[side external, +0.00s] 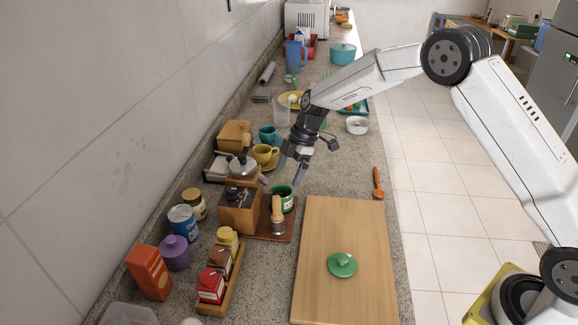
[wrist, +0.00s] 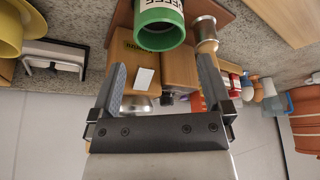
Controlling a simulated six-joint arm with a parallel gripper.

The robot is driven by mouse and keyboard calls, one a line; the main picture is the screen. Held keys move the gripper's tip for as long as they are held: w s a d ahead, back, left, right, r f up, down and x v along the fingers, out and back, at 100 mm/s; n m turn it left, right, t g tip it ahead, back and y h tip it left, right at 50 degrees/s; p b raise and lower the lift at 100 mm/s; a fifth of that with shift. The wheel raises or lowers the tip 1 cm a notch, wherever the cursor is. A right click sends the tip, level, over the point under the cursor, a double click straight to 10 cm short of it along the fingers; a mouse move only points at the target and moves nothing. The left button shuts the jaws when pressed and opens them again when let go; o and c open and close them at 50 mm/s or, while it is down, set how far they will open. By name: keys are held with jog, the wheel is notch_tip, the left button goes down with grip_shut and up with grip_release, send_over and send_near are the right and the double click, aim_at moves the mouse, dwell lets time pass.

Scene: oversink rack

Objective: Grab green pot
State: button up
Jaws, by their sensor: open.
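The green pot (side external: 281,197) is a small open canister with a white label, standing on a brown wooden board beside the coffee grinder. In the wrist view the green pot (wrist: 158,36) shows at the top centre, its rim towards me, partly cut off by the frame edge. A green lid with a knob (side external: 341,264) lies apart on the cutting board. My gripper (side external: 292,166) is above and behind the pot in the side view, tilted down. In the wrist view my gripper (wrist: 163,82) has its fingers spread, with the pot beyond the tips and nothing held.
The wooden coffee grinder (side external: 239,212) and a metal tamper with wooden handle (side external: 277,222) stand close to the pot. A yellow cup (side external: 263,154) and a metal kettle (side external: 242,167) are near my gripper. The cutting board (side external: 325,225) is clear around the lid.

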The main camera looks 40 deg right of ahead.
aim_at(282, 188)
jog(key=shift+d+x, duration=0.2)
jog(key=shift+x, duration=3.4)
jog(key=shift+f, duration=0.1)
jog(key=c, duration=1.3)
jog(key=shift+r, duration=0.9)
jog(key=s+d+r, duration=0.1)
jog(key=s+r, duration=1)
jog(key=s, duration=0.3)
jog(key=shift+d, duration=0.35)
